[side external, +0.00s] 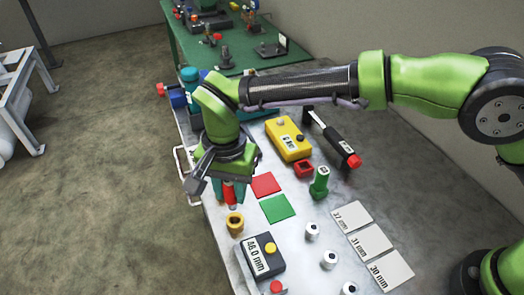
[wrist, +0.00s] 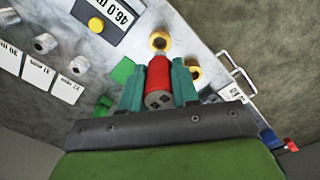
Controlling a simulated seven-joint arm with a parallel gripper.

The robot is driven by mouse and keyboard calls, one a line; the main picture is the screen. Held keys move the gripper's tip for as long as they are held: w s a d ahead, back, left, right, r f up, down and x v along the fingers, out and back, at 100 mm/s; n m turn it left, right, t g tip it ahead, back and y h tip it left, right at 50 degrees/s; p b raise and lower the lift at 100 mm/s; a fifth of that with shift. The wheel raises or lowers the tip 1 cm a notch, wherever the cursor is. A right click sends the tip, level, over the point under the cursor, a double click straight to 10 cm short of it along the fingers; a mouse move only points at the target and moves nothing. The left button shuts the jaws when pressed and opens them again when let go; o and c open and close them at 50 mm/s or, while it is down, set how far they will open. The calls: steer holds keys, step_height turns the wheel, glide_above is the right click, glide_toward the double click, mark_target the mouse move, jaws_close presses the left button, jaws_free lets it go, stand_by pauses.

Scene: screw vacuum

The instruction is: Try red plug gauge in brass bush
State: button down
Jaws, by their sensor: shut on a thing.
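My gripper (side external: 230,200) is shut on the red plug gauge (side external: 230,193), which hangs between its teal fingers. In the wrist view the red gauge (wrist: 158,82) sits between both fingers, with its dark-holed end towards the camera. A brass bush (side external: 235,223) stands on the table just below and in front of the gauge, apart from it in the side view. The wrist view shows this bush (wrist: 159,41) beyond the gauge's far end. A second brass-coloured ring (wrist: 194,73) lies beside the right finger, partly hidden.
A dark box reading 46.0 mm (side external: 263,257) stands near the bush. Red (side external: 265,185) and green (side external: 278,208) squares lie beside my gripper. A green plug gauge (side external: 320,182), a red block (side external: 304,169) and a yellow box (side external: 288,138) stand to the right. Several metal pieces stand near labelled cards (side external: 352,217).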

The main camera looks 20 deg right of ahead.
mark_target(233, 203)
steer(key=shift+f, duration=2.2)
steer(key=shift+f, duration=0.35)
steer(key=shift+r, duration=0.15)
steer(key=shift+r, duration=2.9)
steer(key=shift+f, duration=0.15)
steer(key=shift+f, duration=2.55)
steer(key=shift+f, duration=0.25)
